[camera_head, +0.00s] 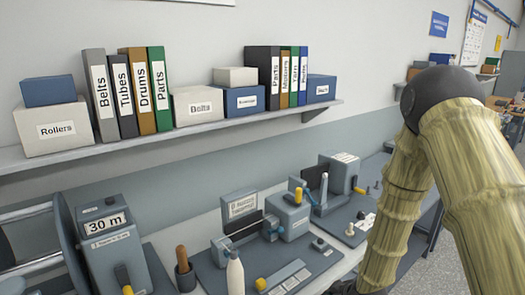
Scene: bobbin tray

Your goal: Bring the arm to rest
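My arm shows at the right of the head view, in two pale yellow, wrinkled sleeved links that meet at a dark round joint (438,92). One link (485,190) runs down to the lower right edge. The other link (398,210) runs down to the bottom edge, in front of the bench. A dark part (345,289) shows beside its lower end, cut off by the frame. My gripper itself is not in view, so whether it holds anything is hidden.
A bench with grey machines (290,215) runs below a wall shelf (150,142) of binders and boxes. A white bottle (235,274) and a dark cup (185,277) with a brown handle stand near the front. A 30 m device (108,240) is at left. Grey floor (445,262) shows at right.

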